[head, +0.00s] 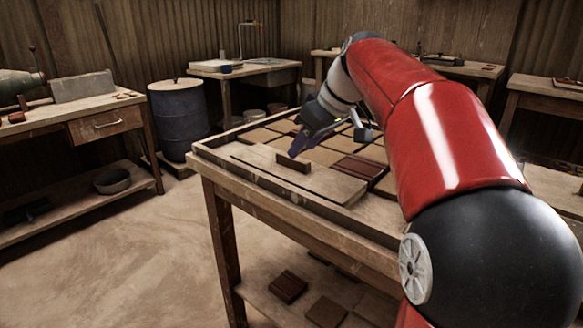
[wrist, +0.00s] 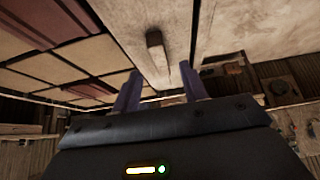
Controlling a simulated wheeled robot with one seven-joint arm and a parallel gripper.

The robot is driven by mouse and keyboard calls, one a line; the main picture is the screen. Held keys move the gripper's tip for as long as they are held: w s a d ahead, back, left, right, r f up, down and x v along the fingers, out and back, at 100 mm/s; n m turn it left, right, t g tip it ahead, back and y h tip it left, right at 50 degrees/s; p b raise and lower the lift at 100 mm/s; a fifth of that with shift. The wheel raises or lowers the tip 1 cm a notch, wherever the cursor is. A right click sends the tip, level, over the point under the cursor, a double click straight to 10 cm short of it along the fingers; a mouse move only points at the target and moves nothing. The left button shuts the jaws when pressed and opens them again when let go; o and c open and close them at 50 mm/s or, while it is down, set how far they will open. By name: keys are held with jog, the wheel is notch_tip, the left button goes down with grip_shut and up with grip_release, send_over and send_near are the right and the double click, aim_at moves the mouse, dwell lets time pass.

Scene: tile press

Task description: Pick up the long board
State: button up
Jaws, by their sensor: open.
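The long board (head: 325,183) lies flat on the near part of the table top, a pale wooden plank with a short dark block handle (head: 293,163) standing up from it. In the wrist view the board (wrist: 130,22) runs away from me, with the handle (wrist: 155,52) ahead of and between my fingers. My gripper (head: 298,148) is open and empty, just above and behind the handle in the head view. Its two purple fingers show apart in the wrist view (wrist: 161,84). I see no contact with the handle.
Tan and dark red tiles (head: 352,168) fill the framed table (head: 225,168) behind the board. Its raised rim runs around them. A blue barrel (head: 178,120) and a workbench with a drawer (head: 105,125) stand left. The floor between is clear.

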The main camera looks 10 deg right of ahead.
aim_at(293, 164)
jog(key=x, duration=0.4)
jog(key=shift+w+a, duration=0.2)
jog(key=shift+c, duration=0.3)
grip_shut()
